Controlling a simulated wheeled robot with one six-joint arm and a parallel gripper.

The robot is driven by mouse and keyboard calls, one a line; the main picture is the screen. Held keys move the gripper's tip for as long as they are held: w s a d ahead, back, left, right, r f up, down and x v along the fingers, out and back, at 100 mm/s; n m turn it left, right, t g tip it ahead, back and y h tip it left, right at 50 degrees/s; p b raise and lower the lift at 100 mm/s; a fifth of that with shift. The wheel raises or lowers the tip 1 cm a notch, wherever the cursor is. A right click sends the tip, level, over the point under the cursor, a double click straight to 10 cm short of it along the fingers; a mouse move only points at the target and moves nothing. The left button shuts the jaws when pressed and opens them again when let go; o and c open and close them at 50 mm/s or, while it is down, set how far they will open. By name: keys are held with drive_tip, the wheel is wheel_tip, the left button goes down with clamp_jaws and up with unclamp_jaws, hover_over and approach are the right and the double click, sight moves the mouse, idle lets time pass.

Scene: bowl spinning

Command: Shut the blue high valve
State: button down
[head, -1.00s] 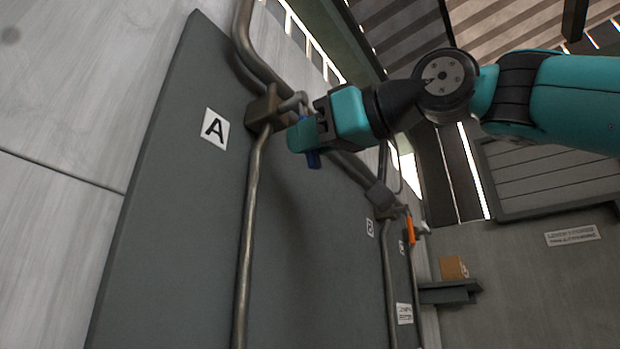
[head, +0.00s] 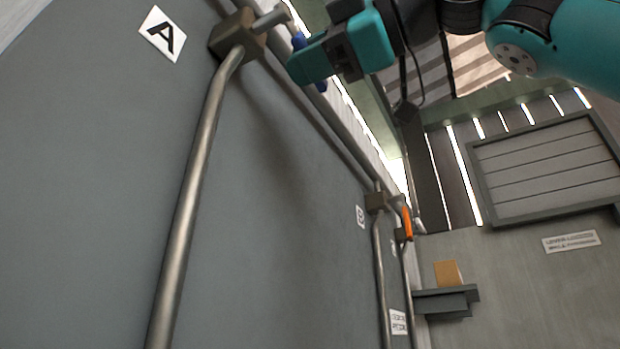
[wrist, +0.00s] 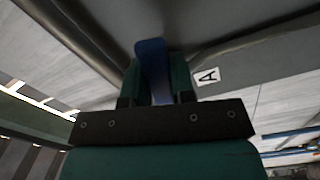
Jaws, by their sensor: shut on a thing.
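The blue valve lever (head: 301,45) sits by the valve body (head: 238,34) high on the panel near label A. The lever also shows in the wrist view (wrist: 153,70) between the two green fingers. My gripper (head: 308,62) is shut on the blue lever, which sticks out on both sides of the near finger in the head view. In the wrist view my gripper (wrist: 158,85) has a finger on each side of the lever. The part of the lever between the fingers is partly hidden.
Label A (head: 162,33) is on the grey panel (head: 90,190). A metal pipe (head: 190,200) runs down from the valve body. Farther along, a second valve has an orange handle (head: 407,224). A shelf (head: 445,300) holds an orange-brown box (head: 448,273).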

drive_tip(key=shift+r+n+p, duration=0.6)
drive_tip(key=shift+r+n, duration=0.25)
drive_tip(key=shift+n, duration=0.65)
drive_tip(key=c, duration=1)
unclamp_jaws()
drive_tip(key=shift+s, duration=0.15)
drive_tip(key=shift+o, duration=0.2)
